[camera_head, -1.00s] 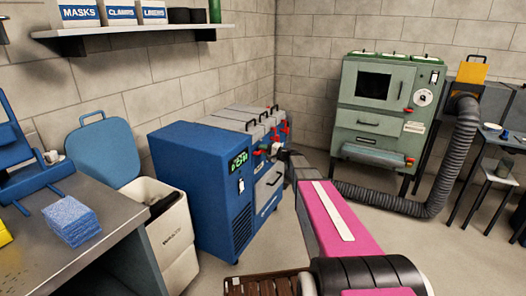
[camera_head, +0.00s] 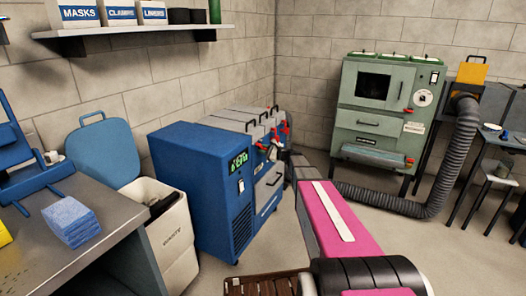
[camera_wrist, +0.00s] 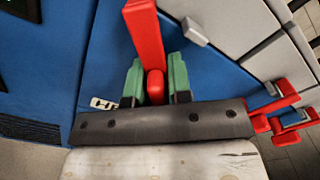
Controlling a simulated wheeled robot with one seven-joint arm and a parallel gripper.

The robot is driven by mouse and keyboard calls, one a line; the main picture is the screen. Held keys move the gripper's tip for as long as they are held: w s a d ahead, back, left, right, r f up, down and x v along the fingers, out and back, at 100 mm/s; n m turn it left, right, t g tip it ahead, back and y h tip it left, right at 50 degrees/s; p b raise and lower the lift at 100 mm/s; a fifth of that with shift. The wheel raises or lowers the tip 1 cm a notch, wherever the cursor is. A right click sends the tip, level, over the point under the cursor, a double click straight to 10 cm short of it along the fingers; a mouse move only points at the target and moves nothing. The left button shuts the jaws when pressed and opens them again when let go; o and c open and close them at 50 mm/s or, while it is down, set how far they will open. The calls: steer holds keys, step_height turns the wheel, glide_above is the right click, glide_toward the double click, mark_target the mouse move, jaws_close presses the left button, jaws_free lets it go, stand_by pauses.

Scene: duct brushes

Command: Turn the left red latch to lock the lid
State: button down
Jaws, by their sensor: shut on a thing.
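The red latch (camera_wrist: 145,38) fills the top middle of the wrist view, a long red bar with a rounded red end low between my fingers. It lies against the blue front of the lidded box. My gripper (camera_wrist: 156,88) has its two green fingertips on either side of that red end and is shut on it. In the head view my gripper (camera_head: 279,154) is at the front of the blue and grey unit, and the held latch is small and mostly hidden there. The grey lid (camera_wrist: 228,22) shows at the upper right of the wrist view.
More red latches (camera_wrist: 280,98) show at the right of the wrist view. A blue cabinet (camera_head: 205,190) with a green display stands close left of my gripper. A green cabinet (camera_head: 385,105) with a grey hose (camera_head: 462,150) stands at the back right. Open floor lies between.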

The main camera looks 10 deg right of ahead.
steer(key=m, duration=0.4)
steer(key=shift+d+m, duration=0.1)
steer(key=shift+m, duration=0.2)
steer(key=shift+w+m, duration=0.1)
steer(key=shift+m, duration=1.8)
steer(key=c, duration=1.2)
jaws_free()
steer(key=shift+o, duration=0.2)
steer(key=v, duration=1.1)
